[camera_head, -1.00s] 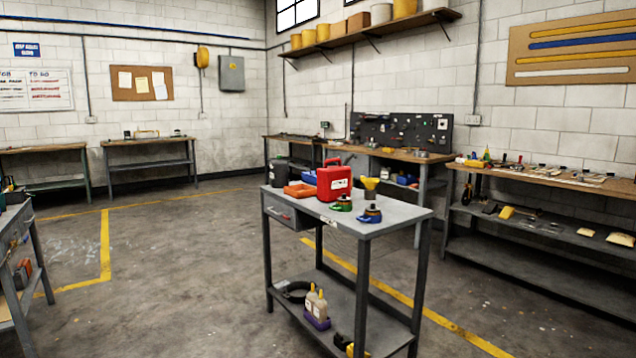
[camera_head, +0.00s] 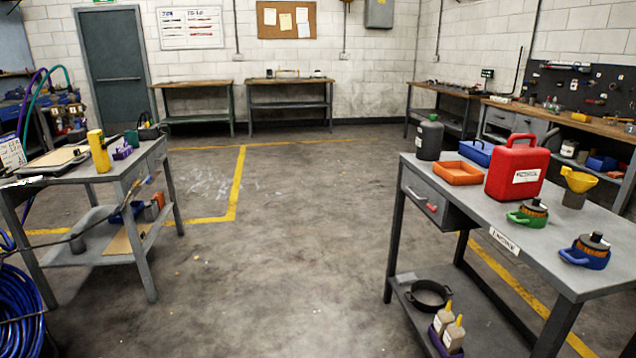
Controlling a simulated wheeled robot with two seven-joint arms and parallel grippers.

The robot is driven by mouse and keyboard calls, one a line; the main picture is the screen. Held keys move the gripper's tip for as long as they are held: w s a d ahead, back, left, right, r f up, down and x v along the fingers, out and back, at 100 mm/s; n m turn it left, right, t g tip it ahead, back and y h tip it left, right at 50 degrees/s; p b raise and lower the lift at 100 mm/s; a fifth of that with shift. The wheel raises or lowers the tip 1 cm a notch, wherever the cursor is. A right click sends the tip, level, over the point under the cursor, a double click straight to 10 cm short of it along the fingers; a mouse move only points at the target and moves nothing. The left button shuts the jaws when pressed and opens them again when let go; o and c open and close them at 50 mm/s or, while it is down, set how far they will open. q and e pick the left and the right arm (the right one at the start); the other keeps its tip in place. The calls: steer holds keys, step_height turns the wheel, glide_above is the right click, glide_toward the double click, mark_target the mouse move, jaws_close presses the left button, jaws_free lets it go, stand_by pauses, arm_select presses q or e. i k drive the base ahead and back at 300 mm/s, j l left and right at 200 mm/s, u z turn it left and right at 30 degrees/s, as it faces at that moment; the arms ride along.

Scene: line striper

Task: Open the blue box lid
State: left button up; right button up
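A blue box (camera_head: 477,152) stands on the grey engine workbench (camera_head: 437,173) at the right. It is behind an orange tray (camera_head: 457,173) and to the left of a red canister (camera_head: 517,168), which hides part of its right side. The box is small in the view, and I cannot tell whether its lid is open or shut. Neither of my grippers is in view.
A dark bottle (camera_head: 430,138) stands left of the box. A yellow funnel (camera_head: 578,180) and green (camera_head: 528,214) and blue-based (camera_head: 586,252) items share the bench. Another workbench (camera_head: 97,177) stands at left. Open floor (camera_head: 290,240) lies between the benches.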

mark_target(485, 148)
steer(key=i+j, duration=0.1)
steer(key=i, duration=0.65)
steer(key=i+z, duration=0.1)
steer(key=i, duration=0.7)
steer(key=i+j, duration=0.2)
steer(key=i, duration=0.55)
steer(key=i+l, duration=0.1)
steer(key=i, duration=0.95)
steer(key=i+l, duration=0.1)
steer(key=i, duration=0.9)
steer(key=i+z, duration=0.4)
steer(key=i+j+z, duration=0.1)
steer(key=i+z, duration=0.25)
steer(key=i+j+z, duration=0.2)
steer(key=z, duration=0.2)
steer(key=i, duration=0.05)
